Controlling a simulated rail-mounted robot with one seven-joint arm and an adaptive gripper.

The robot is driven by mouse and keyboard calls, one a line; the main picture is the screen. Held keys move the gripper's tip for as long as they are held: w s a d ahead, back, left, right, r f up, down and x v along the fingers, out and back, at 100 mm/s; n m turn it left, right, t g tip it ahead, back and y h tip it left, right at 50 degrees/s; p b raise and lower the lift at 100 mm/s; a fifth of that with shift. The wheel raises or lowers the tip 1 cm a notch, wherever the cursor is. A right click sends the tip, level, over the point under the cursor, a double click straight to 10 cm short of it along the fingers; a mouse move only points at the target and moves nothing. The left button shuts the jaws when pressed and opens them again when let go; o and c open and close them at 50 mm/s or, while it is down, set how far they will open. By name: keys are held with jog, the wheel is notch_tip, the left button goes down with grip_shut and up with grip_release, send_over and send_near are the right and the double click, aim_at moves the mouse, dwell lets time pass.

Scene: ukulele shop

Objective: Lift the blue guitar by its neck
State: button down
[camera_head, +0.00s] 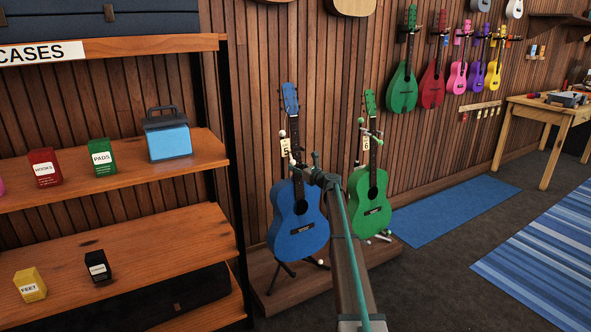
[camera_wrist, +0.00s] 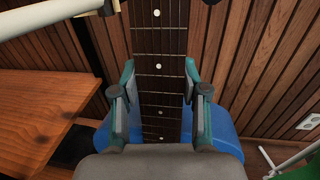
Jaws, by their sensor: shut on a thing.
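The blue guitar (camera_head: 297,222) stands upright on a stand on the low wooden platform, against the slatted wall. Its blue headstock (camera_head: 290,98) is at the top, near a tag marked 5. My gripper (camera_head: 306,172) is at the lower part of its neck, just above the body. In the wrist view my gripper (camera_wrist: 159,98) has one finger on each side of the dark fretted neck (camera_wrist: 160,45), shut on it. The blue body (camera_wrist: 222,128) shows behind and below the fingers. Whether the guitar is clear of its stand I cannot tell.
A green guitar (camera_head: 370,205) stands close on the right, with its own tag and stand. Wooden shelves (camera_head: 120,170) with small boxes and a blue case are close on the left. A pale stand bar (camera_wrist: 55,12) crosses the wrist view's top left. Open floor lies at the right.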

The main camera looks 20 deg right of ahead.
jog(key=a+p+v, duration=0.2)
jog(key=v, duration=1.5)
jog(key=shift+s+a+r, duration=0.3)
jog(key=shift+s, duration=0.45)
jog(key=c, duration=1.2)
grip_release()
grip_shut()
jog(key=shift+a, duration=0.1)
